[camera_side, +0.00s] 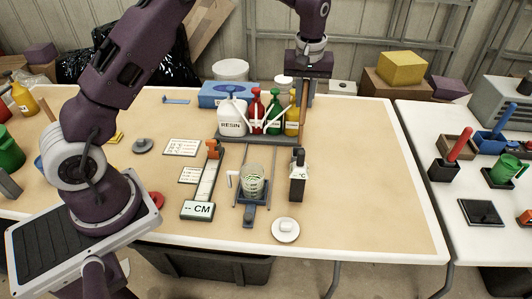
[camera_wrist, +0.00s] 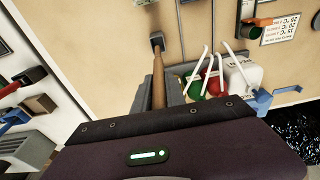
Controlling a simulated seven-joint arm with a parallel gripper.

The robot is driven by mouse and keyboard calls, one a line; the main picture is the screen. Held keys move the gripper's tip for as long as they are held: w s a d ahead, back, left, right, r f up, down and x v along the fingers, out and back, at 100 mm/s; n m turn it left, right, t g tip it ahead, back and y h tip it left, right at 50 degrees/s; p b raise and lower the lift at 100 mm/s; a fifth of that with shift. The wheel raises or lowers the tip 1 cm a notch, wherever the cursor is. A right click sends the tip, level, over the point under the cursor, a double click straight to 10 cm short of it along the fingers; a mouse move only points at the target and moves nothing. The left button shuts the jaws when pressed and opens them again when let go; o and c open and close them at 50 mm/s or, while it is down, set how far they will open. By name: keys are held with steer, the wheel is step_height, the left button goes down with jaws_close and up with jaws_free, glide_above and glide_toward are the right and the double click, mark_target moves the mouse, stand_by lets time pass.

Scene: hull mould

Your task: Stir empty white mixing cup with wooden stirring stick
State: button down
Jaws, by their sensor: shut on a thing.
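A clear, whitish cup with green markings (camera_side: 252,180) stands in a small blue holder (camera_side: 249,214) on the table; whether it is empty is hard to tell. My gripper (camera_side: 304,98) is high above the table at the back, right of the bottles. It is shut on the wooden stirring stick (camera_side: 304,122), which hangs about upright below it. In the wrist view the stick (camera_wrist: 158,80) runs out from between the fingers of my gripper (camera_wrist: 158,103). The stick is well apart from the cup, behind it and to its right.
The white resin bottle (camera_side: 232,118) and red (camera_side: 256,110), green (camera_side: 274,115) and yellow (camera_side: 291,118) bottles stand left of the stick. The table's right part is clear.

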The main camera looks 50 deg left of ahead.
stand_by(0.3)
steer(key=s+r, duration=0.4)
steer(key=s, duration=1.3)
steer(key=shift+s+a, duration=0.15)
steer(key=shift+s, duration=0.05)
step_height(320, 180, down, 13)
steer(key=shift+r, duration=0.2)
steer(key=shift+w, duration=0.1)
